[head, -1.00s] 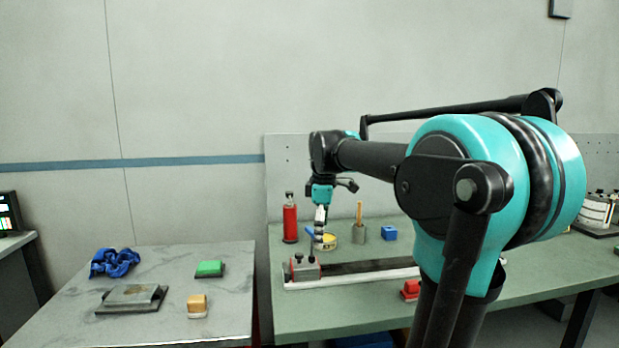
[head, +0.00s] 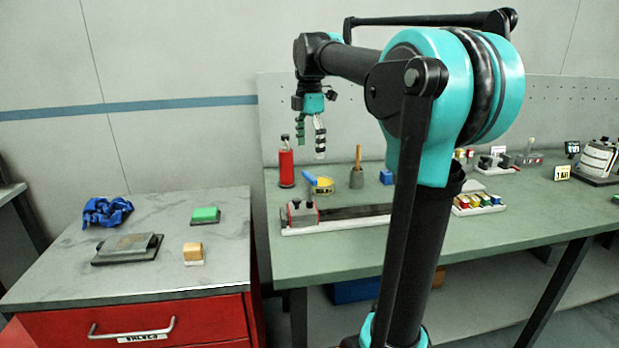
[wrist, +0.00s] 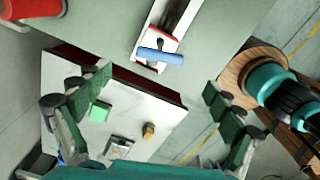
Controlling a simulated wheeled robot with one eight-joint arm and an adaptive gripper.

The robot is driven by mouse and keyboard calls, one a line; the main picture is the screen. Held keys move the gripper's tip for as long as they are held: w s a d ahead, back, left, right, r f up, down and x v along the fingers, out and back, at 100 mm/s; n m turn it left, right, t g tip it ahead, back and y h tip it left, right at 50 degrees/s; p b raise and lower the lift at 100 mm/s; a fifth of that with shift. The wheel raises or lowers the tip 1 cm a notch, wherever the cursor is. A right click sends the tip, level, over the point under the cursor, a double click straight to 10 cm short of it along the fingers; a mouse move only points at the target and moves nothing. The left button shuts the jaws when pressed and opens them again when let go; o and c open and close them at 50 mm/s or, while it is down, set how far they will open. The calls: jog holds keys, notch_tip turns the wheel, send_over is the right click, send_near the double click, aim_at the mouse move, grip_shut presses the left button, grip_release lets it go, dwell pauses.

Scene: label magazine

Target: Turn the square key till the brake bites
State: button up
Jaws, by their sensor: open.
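The magazine fixture is a long white base (head: 340,227) on the green bench, with a grey block (head: 303,216) at its left end and a dark bar running right. A blue bar-like handle (head: 310,178) shows just above and behind the block. In the wrist view the blue handle (wrist: 160,56) lies across the end of the white base. My gripper (head: 310,141) is open and empty, well above the block. In the wrist view my gripper (wrist: 155,90) has its fingers wide apart, with the handle beyond them.
A tray of coloured blocks (head: 478,205) is right. The left cabinet (head: 90,275) holds a blue cloth and blocks. The bench front is clear.

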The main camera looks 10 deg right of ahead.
aim_at(310, 175)
notch_tip(310, 175, down, 10)
dwell(0.5)
jog(key=c, duration=1.3)
jog(key=shift+m, duration=1.5)
